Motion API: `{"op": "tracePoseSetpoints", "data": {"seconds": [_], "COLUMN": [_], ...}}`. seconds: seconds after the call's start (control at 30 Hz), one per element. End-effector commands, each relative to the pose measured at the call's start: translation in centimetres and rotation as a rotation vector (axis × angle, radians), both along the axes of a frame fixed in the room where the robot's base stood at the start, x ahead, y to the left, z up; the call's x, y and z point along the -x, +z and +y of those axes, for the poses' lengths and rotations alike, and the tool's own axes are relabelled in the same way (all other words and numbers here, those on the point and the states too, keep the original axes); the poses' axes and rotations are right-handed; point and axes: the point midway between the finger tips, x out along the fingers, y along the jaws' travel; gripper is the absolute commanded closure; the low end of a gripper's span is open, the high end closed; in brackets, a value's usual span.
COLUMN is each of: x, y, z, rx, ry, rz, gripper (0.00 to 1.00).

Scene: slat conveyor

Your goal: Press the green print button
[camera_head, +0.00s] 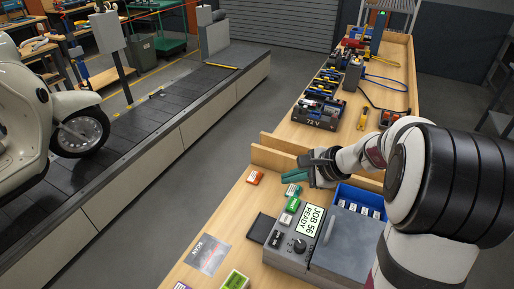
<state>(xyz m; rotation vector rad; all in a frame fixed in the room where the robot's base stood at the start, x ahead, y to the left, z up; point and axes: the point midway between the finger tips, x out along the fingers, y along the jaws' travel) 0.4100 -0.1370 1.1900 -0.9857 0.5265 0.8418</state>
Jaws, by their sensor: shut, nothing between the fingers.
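A grey printer unit (289,257) stands on the wooden bench, with a screen (310,220) reading "JOB 56 READY" and a dark knob (299,245). A bright green labelled piece (293,204), which looks like the green print button, shows just left of the screen. My gripper (293,175) is shut and empty, above the bench behind the printer. It is apart from the bright green piece; its height above the bench is hard to judge.
An orange-red labelled piece (255,177) and another labelled piece (293,190) lie near my gripper. A blue bin (345,194) stands behind the printer. A low wooden divider (270,157) crosses the bench. A "SCAN" sheet (207,255) lies front left. The conveyor (190,93) carries a scooter (30,110).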

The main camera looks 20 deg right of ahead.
Motion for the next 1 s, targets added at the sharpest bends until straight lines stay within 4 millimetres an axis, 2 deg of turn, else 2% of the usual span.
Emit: {"op": "tracePoseSetpoints", "data": {"seconds": [0.1, 0.23, 0.63, 1.0], "x": [-0.9, -1.2, -1.3, -1.2], "y": [-0.8, -1.2, -1.6, -6.7], "z": [-2.7, -4.0, -4.0, -4.0], "rx": [-0.027, -0.040, -0.042, -0.042], "ry": [-0.089, -0.131, -0.133, -0.132], "rz": [-0.011, -0.018, -0.018, -0.016], "gripper": [1.00, 1.00, 1.00, 1.00]}}
